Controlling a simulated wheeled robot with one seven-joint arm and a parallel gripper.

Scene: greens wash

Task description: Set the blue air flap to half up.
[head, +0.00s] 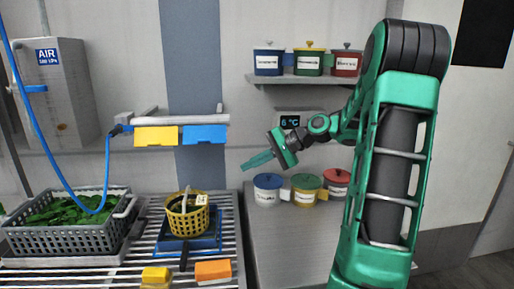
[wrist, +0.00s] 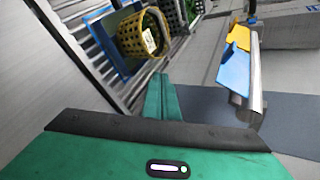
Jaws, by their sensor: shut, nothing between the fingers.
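The blue air flap (head: 205,135) hangs on the right end of a metal bar below the air pipe, beside a yellow flap (head: 156,136). In the head view both flaps hang tilted toward me; the exact angle is hard to tell. My gripper (head: 246,166) is shut and empty, to the right of the blue flap and a little lower, apart from it, pointing left. In the wrist view the blue flap (wrist: 235,72) is at upper right, with the yellow flap (wrist: 239,37) beyond it, and the shut fingers (wrist: 162,88) are in the middle.
A yellow basket (head: 188,217) stands on a blue base on the slatted rack. A grey crate of greens (head: 70,222) is at left, under a blue hose (head: 107,165). Lidded pots stand on the shelf (head: 302,79) and counter (head: 262,232). Free air lies between gripper and flap.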

